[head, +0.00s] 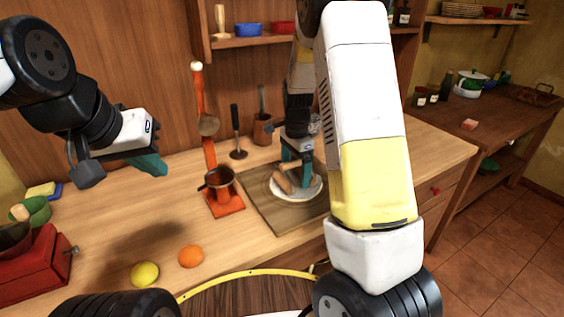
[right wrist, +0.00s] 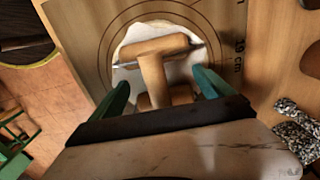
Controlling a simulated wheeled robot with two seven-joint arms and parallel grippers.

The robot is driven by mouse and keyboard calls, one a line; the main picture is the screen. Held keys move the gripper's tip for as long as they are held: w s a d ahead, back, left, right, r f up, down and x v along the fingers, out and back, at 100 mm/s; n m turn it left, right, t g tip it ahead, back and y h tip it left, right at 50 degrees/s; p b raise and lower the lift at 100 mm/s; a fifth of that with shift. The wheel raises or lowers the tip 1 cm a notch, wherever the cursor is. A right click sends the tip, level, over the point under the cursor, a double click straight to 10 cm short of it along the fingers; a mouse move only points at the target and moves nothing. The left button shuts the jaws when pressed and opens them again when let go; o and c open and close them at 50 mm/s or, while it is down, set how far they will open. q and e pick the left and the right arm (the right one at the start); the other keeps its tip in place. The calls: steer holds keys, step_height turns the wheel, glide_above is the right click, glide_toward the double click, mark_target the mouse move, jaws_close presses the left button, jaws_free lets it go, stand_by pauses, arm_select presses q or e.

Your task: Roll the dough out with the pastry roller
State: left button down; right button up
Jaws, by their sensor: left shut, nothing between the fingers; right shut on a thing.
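The dough (head: 311,191) is a white, flattened round on the wooden pastry board (head: 271,221); it also shows in the right wrist view (right wrist: 129,82). I cannot tell how firmly the roller touches the dough. My left gripper (head: 152,165) is shut and empty, above the counter at left.
A red stand (head: 222,205) with a small pot and hanging ladle is left of the board. A lemon (head: 145,273) and an orange (head: 190,256) lie near the front. A red scale-like device (head: 35,267) stands at far left. The counter between is clear.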

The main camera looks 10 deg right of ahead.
steer(key=shift+w+d, duration=0.25)
steer(key=shift+d, duration=0.55)
steer(key=shift+w+d, duration=0.25)
steer(key=shift+d, duration=0.5)
steer(key=shift+s+a+r, duration=0.1)
steer(key=shift+s+a, duration=0.15)
steer(key=shift+a, duration=0.5)
steer(key=shift+s+a, duration=0.25)
steer(key=shift+a, duration=0.45)
steer(key=shift+s+a+f, duration=0.1)
steer(key=shift+s+a, duration=0.15)
steer(key=shift+a, duration=0.45)
steer(key=shift+s+a+f, duration=0.1)
steer(key=shift+s+a, duration=0.15)
steer(key=shift+a, duration=0.4)
steer(key=shift+r, duration=3.55)
steer(key=shift+f, duration=0.15)
steer(key=shift+f, duration=3)
steer(key=shift+f, duration=0.3)
